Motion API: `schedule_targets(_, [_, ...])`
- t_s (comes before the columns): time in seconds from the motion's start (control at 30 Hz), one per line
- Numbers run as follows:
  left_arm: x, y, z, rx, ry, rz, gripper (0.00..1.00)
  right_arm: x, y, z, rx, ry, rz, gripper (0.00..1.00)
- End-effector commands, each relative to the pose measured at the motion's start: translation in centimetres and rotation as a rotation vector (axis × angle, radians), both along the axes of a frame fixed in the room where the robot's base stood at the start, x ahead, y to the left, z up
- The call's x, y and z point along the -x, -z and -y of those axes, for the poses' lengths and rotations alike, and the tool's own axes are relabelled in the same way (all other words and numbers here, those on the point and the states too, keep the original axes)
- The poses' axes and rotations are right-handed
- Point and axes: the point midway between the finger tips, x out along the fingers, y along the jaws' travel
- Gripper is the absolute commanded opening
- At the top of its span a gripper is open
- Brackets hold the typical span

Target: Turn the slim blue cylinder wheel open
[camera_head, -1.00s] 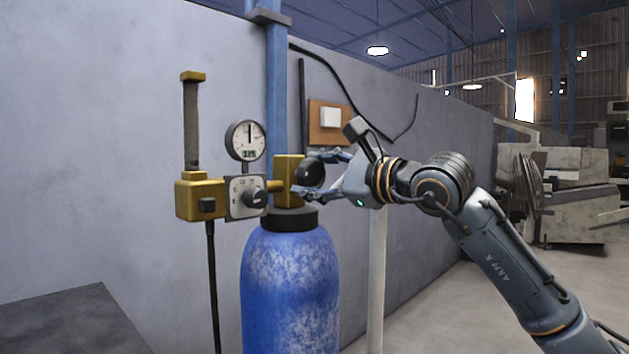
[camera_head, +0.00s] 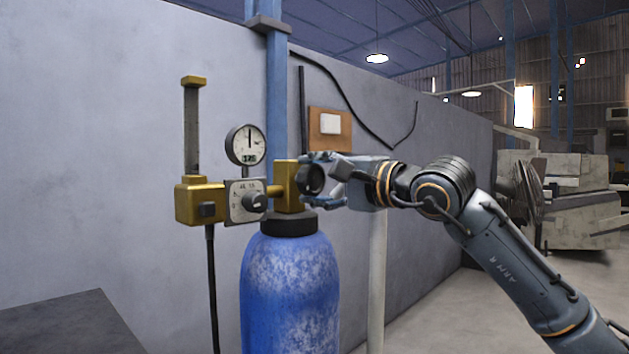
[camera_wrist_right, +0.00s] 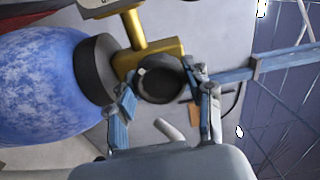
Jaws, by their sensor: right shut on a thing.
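The slim blue cylinder (camera_head: 289,290) stands upright, with a dark collar (camera_head: 289,223) and a brass valve body (camera_head: 287,178) on top. The round black wheel (camera_head: 310,179) sits on the right side of the valve. My right gripper (camera_head: 318,180) comes in from the right and is shut on the wheel. In the right wrist view the wheel (camera_wrist_right: 160,84) lies between the two fingers (camera_wrist_right: 160,98), with the blue cylinder (camera_wrist_right: 45,85) at left. My left gripper is not in view.
A round gauge (camera_head: 245,145), a square plate with a knob (camera_head: 245,200) and a brass block with a tube (camera_head: 200,200) extend left of the valve. A grey wall stands behind. A dark flat surface (camera_head: 75,325) lies at lower left.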

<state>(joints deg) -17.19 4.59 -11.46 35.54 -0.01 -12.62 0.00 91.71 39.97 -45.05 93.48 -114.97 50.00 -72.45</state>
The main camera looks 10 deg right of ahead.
Motion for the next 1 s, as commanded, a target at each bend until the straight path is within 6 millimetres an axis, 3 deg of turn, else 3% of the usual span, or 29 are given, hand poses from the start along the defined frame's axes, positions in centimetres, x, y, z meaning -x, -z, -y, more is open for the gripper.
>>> schedule_targets(0.47, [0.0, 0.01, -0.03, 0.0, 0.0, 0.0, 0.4, -0.01, 0.06, -0.02, 0.013, 0.0, 0.007, 0.2])
schedule_targets(0.5, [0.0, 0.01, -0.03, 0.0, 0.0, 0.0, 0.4, -0.01, 0.06, -0.02, 0.013, 0.0, 0.007, 0.55])
schedule_targets(0.6, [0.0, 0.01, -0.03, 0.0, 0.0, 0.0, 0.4, -0.01, 0.06, -0.02, 0.013, 0.0, 0.007, 0.75])
schedule_targets(1.0, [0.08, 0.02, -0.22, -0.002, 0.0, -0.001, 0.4, 0.4, 0.03, 0.32, 0.011, 0.0, 0.007, 0.75])
